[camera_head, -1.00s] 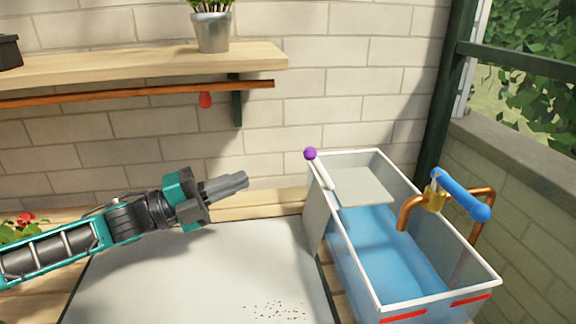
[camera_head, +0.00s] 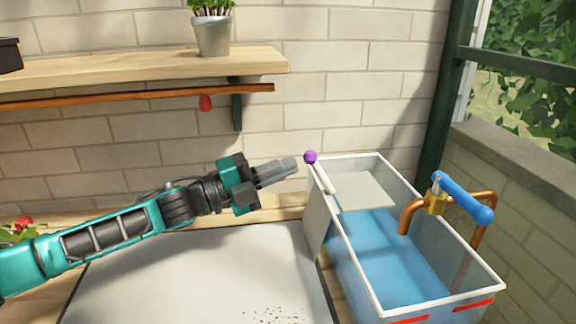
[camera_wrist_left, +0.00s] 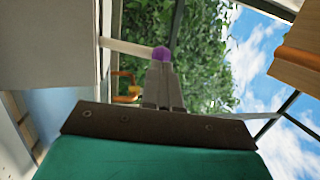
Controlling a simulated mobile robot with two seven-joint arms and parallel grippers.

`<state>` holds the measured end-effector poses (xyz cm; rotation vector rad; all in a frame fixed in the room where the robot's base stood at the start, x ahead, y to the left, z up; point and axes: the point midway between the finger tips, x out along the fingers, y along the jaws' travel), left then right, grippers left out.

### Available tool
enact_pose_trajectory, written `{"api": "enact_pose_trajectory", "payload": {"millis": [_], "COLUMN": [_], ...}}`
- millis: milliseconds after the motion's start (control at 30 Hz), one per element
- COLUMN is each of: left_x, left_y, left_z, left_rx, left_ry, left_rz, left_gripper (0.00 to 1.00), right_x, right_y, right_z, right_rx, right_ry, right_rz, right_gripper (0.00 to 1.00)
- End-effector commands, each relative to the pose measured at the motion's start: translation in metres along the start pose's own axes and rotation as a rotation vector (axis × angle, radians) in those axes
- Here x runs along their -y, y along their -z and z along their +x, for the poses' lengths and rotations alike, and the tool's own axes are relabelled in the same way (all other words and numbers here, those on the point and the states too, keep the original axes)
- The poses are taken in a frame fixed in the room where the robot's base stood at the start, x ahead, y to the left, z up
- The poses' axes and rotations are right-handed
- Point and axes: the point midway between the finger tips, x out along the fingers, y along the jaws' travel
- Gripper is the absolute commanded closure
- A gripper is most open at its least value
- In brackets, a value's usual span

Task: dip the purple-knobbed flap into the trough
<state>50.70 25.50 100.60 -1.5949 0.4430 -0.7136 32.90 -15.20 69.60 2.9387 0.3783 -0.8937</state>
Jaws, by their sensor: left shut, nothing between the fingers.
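The purple knob (camera_head: 310,157) sits on the end of a pale lever (camera_head: 324,179) at the back left rim of the trough (camera_head: 350,254). A pale grey flap (camera_head: 362,191) lies inside the trough's back end, above blue water (camera_head: 385,250). My left gripper (camera_head: 292,163) is shut and empty, with its fingertips just left of the knob. In the left wrist view the purple knob (camera_wrist_left: 161,53) shows just beyond the shut fingertips (camera_wrist_left: 160,68); I cannot tell whether they touch. My right gripper is not in view.
A copper tap with a blue handle (camera_head: 463,198) stands over the trough's right side. A grey mat (camera_head: 190,275) with dark specks lies left of the trough. A wooden shelf (camera_head: 130,70) with a potted plant (camera_head: 212,32) is above.

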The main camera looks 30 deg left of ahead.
Motion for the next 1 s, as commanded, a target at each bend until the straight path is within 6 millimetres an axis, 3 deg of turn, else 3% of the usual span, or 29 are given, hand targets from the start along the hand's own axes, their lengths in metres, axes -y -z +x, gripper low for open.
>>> {"api": "enact_pose_trajectory", "payload": {"millis": [200, 667, 1000], "left_x": [0.001, 0.000, 0.012], "left_y": [0.000, 0.000, 0.002], "left_z": [0.011, 0.013, 0.024], "left_rx": [0.000, 0.000, -0.001], "left_ry": [0.001, 0.000, 0.002], "left_rz": [0.000, -0.001, -0.001], "left_gripper": [1.00, 1.00, 1.00], "right_x": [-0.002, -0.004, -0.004], "right_y": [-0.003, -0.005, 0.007], "right_z": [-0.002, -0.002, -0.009], "right_rx": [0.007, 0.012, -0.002], "right_ry": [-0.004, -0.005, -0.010], "right_rz": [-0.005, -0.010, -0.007], "right_gripper": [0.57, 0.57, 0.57]}}
